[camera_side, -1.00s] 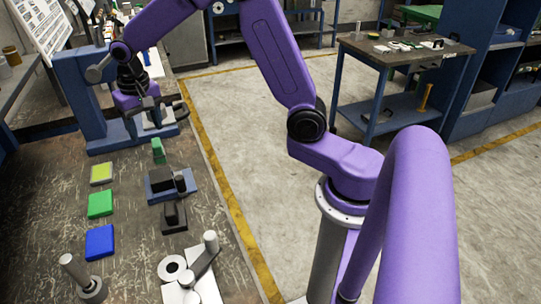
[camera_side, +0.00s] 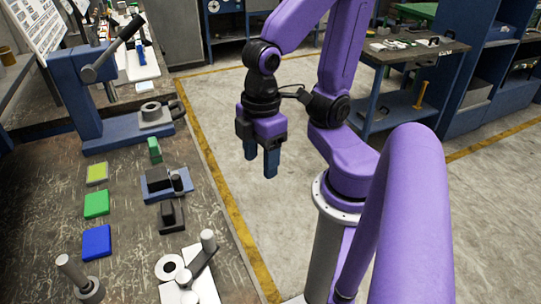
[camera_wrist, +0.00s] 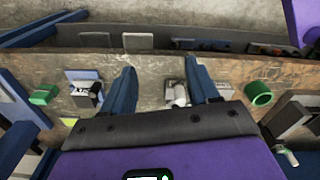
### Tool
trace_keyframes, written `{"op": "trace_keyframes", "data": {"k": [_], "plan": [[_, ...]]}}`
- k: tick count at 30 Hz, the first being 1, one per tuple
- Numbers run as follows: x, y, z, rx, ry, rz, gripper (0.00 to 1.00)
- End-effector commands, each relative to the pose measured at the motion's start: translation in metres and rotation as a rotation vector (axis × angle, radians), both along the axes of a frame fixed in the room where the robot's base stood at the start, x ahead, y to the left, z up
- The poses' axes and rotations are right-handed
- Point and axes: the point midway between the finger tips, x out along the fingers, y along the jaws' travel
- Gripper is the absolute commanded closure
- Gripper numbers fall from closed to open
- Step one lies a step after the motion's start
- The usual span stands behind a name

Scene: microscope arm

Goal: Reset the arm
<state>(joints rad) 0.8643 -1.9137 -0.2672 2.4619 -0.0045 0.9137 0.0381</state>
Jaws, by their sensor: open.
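My purple arm is folded back near its column in the side view. My gripper (camera_side: 261,160) hangs with its dark blue fingers pointing down, over the bare floor to the right of the workbench (camera_side: 205,275). The fingers are apart and nothing is between them. In the wrist view my gripper (camera_wrist: 163,80) shows its two blue fingers spread apart, with the workbench edge and some bench items beyond them.
On the workbench stand a blue press (camera_side: 80,85), a green block (camera_side: 154,150), blue (camera_side: 97,242) and green (camera_side: 96,203) pads, and a white fixture (camera_side: 192,285). A blue cart (camera_side: 400,100) stands behind. The floor (camera_side: 270,220) below my gripper is clear.

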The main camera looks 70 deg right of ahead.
Motion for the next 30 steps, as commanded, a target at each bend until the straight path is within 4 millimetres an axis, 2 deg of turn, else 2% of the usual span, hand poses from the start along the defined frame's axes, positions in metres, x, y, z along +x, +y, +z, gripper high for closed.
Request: {"op": "trace_keyframes", "data": {"k": [3,6,30], "plan": [[-0.014,-0.007,-0.002,0.000,0.004,0.065,0.40],[-0.018,-0.009,-0.003,-0.001,0.005,0.085,0.40],[-0.018,-0.008,-0.003,-0.001,0.004,0.084,0.40]]}}
